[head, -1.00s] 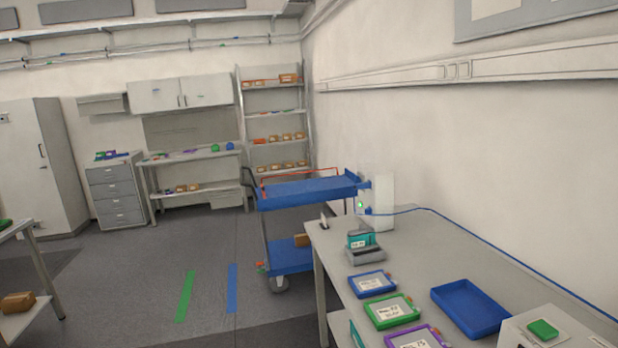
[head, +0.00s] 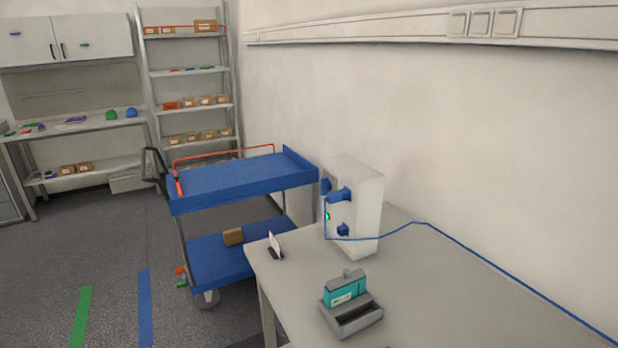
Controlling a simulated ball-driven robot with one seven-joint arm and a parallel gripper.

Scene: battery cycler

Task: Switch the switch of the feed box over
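The feed box (head: 362,205) is a white upright box at the far end of the grey table, near the wall. On its front face I see a blue switch knob (head: 341,195) at the upper part and a smaller blue part (head: 343,230) lower down. A small green light (head: 327,216) glows at the front edge. A blue cable (head: 470,250) runs from the box along the table to the right. The exact position of the switch is too small to tell. My gripper is not in view.
A grey holder with a teal block (head: 348,293) stands on the table (head: 440,290) before the box. A small card stand (head: 275,247) is at the table's left corner. A blue cart (head: 235,180) stands left of the table. Floor at the left is clear.

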